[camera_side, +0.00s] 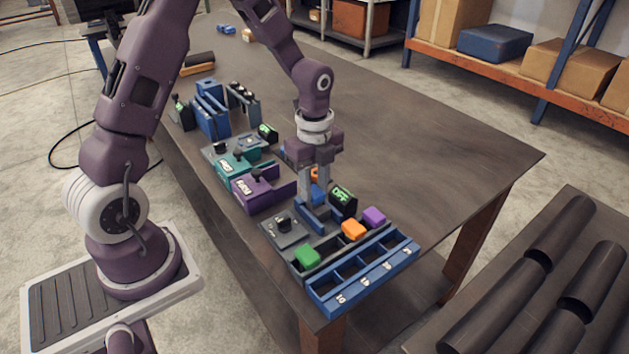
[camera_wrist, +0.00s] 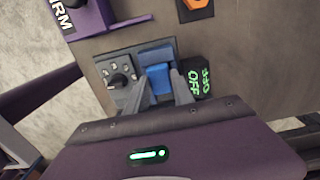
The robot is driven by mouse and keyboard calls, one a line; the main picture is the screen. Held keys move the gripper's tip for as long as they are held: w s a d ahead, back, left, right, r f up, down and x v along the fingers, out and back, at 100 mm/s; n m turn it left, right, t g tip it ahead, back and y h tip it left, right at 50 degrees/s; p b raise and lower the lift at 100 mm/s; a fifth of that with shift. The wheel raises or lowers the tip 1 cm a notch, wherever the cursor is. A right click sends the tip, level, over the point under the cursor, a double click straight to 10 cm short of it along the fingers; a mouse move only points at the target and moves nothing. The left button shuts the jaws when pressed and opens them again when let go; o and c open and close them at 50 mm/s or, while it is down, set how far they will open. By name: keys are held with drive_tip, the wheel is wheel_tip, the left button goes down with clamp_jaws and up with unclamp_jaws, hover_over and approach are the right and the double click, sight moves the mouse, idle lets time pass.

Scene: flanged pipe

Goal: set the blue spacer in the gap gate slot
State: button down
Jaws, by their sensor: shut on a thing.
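My gripper (camera_side: 316,205) points down and is shut on the blue spacer (camera_wrist: 158,78); its fingers (camera_wrist: 162,92) also show in the wrist view. The spacer sits between the fingertips, over the blue slot part (camera_wrist: 156,53) of a grey panel (camera_wrist: 135,68) that I take for the gap gate. In the side view the panel (camera_side: 284,229) lies at the near end of the table, and the fingers hide most of the spacer. I cannot tell whether the spacer is inside the slot or just above it. A black display (camera_wrist: 198,78) beside it reads OFF in green.
A blue compartment rack (camera_side: 364,277) lies at the table's near edge. A green block (camera_side: 307,256), an orange block (camera_side: 353,229) and a purple block (camera_side: 374,217) stand behind it. A purple unit (camera_side: 258,190) and a teal unit (camera_side: 236,167) are farther left. The table's right side is clear.

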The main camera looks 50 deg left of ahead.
sight(315, 190)
drive_tip(key=shift+f, duration=0.5)
idle(0.4)
drive_tip(key=c, duration=0.6)
unclamp_jaws()
drive_tip(key=shift+r, duration=3.5)
